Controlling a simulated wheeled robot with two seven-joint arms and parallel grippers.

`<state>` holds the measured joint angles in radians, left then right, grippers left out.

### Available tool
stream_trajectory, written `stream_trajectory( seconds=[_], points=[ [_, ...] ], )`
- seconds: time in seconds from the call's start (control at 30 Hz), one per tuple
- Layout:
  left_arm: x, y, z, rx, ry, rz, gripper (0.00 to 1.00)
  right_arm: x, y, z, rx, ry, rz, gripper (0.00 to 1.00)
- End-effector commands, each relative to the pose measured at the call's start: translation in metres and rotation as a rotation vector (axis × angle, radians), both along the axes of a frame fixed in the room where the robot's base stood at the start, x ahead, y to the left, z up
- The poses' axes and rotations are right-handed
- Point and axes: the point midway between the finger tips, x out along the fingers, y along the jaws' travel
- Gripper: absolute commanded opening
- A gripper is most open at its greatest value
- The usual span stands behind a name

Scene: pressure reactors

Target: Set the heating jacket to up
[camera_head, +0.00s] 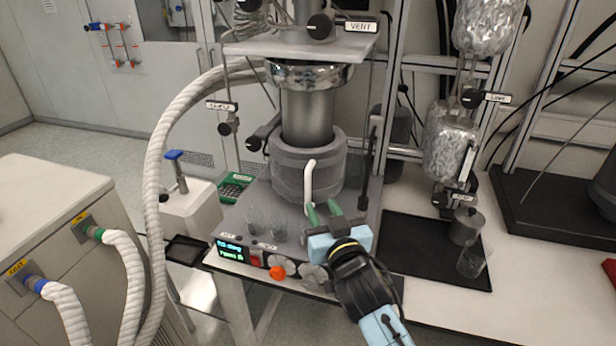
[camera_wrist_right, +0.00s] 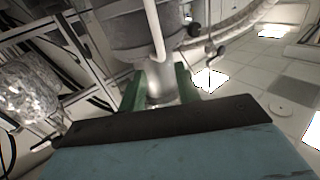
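The heating jacket (camera_head: 290,172) is a grey, thick-walled cylinder around the lower part of the metal reactor vessel (camera_head: 307,113). My right gripper (camera_head: 324,210) has green fingers and is just below and in front of the jacket. Its fingers are apart, with a pale cylindrical part (camera_wrist_right: 160,82) showing between or behind them; I cannot tell whether they touch it. My left gripper is not in view.
A control panel with a lit display (camera_head: 230,250), a red switch and an orange knob (camera_head: 277,272) lies at the bench front. Glass beakers (camera_head: 262,222) stand left of my gripper. A black mat (camera_head: 425,250) with a glass beaker is at the right. A white hose (camera_head: 155,190) hangs left.

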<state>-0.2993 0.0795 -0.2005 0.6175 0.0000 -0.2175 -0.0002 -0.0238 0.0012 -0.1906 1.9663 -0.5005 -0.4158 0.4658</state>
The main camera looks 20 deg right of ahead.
Motion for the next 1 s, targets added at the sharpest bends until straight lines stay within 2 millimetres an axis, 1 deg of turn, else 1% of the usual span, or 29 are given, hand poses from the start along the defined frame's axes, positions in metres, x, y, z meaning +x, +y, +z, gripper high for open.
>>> stream_trajectory(
  seconds=[0.03,0.3,0.5,0.7,1.0],
  points=[
    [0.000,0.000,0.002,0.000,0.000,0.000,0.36,0.010,-0.001,0.002,-0.001,-0.002,-0.001,0.33],
    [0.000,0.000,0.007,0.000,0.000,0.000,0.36,0.063,-0.001,0.002,-0.001,0.000,0.000,0.33],
    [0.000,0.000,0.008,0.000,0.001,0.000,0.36,0.094,-0.001,0.001,0.000,0.001,0.000,0.33],
    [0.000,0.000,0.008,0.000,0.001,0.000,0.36,0.111,-0.001,0.000,0.000,0.002,-0.001,0.33],
    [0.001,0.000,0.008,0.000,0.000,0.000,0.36,0.115,-0.001,0.000,0.001,0.002,-0.001,0.33]
  ],
)
